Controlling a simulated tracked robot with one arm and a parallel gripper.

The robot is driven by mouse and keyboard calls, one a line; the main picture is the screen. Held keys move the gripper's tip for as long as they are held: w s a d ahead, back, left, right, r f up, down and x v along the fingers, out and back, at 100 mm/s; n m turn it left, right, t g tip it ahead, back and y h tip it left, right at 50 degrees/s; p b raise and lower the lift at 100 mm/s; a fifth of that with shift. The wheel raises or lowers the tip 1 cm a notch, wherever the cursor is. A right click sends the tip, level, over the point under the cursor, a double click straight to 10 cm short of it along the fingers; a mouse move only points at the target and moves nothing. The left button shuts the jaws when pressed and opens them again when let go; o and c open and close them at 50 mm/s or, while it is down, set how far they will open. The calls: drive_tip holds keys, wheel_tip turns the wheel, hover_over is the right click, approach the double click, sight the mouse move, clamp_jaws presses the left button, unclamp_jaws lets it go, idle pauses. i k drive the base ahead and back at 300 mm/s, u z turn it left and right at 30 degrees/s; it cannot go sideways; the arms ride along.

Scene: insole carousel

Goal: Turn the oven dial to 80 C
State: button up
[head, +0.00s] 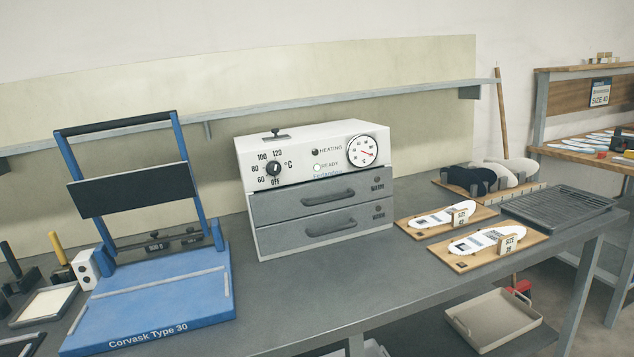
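The oven (318,223) is a white and grey box on the grey bench, with two grey drawers, both shut. Its black dial (274,169) is at the left of the white front panel, ringed by the marks off, 60, 80, 100 and 120 °C. The HEATING lamp (315,152) is dark and the READY lamp (317,168) looks pale and lit. A round gauge (362,150) with a red needle is at the panel's right. My gripper is not in view.
A blue press (152,300) marked Corvask Type 30 stands left of the oven, its frame raised. Wooden boards with insoles (486,241) and a dark ribbed tray (557,206) lie to the right. The bench (330,292) in front of the oven is clear.

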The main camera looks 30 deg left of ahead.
sight(272, 168)
drive_tip(key=z, duration=0.05)
drive_tip(key=k, duration=0.6)
drive_tip(key=u, duration=0.5)
drive_tip(key=i, duration=1.55)
drive_tip(key=z, duration=0.1)
